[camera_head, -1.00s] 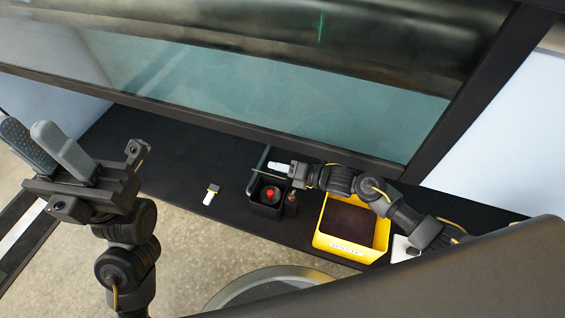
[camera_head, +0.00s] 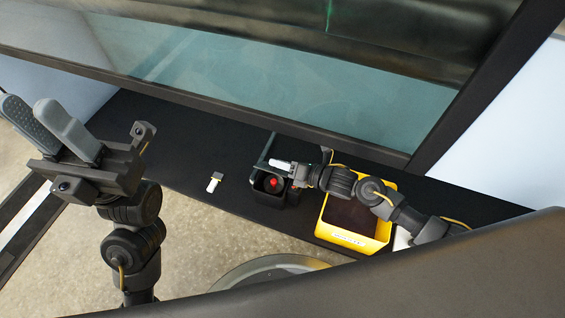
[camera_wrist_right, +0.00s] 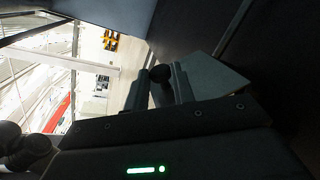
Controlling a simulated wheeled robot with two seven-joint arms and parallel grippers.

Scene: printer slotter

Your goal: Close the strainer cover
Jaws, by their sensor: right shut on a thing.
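The strainer is a small black open box (camera_head: 259,196) with a red round part (camera_head: 274,182) inside, standing on the black shelf. A grey raised bar or cover edge (camera_head: 265,148) rises at its back left and appears to be the strainer cover, standing open. My right gripper (camera_head: 281,163) is over the box's back. In the right wrist view its fingers (camera_wrist_right: 160,88) are shut on a dark round knob (camera_wrist_right: 160,73), beside a flat grey panel (camera_wrist_right: 217,76). How knob and panel join is hidden in darkness. My left gripper (camera_head: 30,112) is raised, open and empty, far left.
A yellow bin (camera_head: 345,238) with a label stands right of the strainer, under my right arm. A small white bottle-like item (camera_head: 213,184) lies to the left. A large glass panel (camera_head: 240,85) hangs behind the shelf. The shelf's left part is clear.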

